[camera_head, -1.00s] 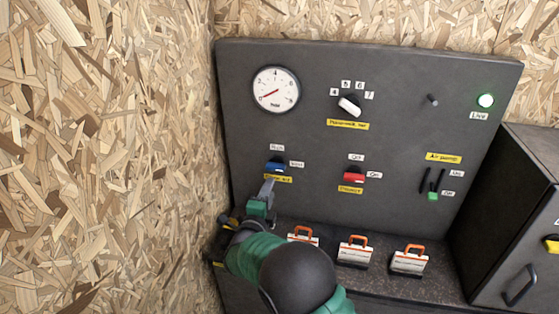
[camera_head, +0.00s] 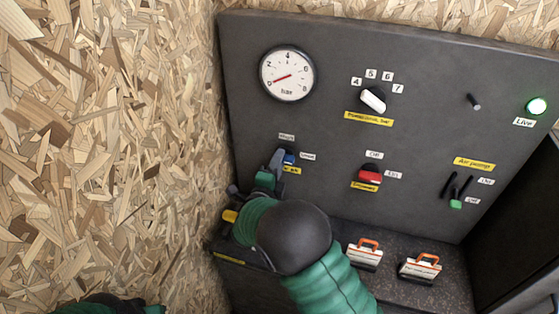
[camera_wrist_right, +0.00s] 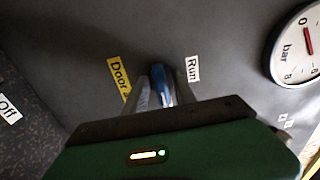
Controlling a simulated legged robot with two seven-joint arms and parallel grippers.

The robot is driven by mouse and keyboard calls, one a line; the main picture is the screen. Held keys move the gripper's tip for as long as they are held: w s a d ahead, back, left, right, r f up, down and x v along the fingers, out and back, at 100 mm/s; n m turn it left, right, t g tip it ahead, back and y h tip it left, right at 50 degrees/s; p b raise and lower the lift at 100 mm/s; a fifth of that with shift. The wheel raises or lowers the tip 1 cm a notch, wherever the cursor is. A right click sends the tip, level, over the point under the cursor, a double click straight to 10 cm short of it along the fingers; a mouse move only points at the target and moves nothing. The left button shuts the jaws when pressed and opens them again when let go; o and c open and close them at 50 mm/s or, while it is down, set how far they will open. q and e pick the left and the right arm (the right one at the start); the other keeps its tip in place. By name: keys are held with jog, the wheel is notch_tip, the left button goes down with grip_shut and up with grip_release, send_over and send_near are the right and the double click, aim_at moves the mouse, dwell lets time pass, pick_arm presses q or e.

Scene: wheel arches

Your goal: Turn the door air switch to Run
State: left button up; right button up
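The door air switch (camera_head: 289,158) is a blue knob on the dark panel, below the gauge. A Run label (camera_head: 286,137) is above it, a second white label is to its right, and a partly covered yellow label is below. My right gripper (camera_wrist_right: 161,88) has a finger on each side of the blue knob, close against it, and looks shut on it. The Run label also shows right of the knob in the right wrist view (camera_wrist_right: 193,69). The gripper hides part of the knob, so its exact pointing is unclear. My left gripper is not in view.
A gauge (camera_head: 287,74), a white selector knob (camera_head: 373,99), a red switch (camera_head: 370,174) and a green-tipped lever (camera_head: 456,204) share the panel. A green lamp (camera_head: 537,106) is lit. Orange-handled blocks stand on the ledge below. A chipboard wall (camera_head: 110,150) is close on the left.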

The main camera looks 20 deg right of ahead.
jog(key=shift+c, duration=1.2)
jog(key=shift+d, duration=0.1)
jog(key=shift+c, duration=1.1)
jog(key=shift+s+d+f, duration=0.1)
jog(key=shift+d, duration=0.3)
grip_shut()
jog(key=shift+a, duration=0.1)
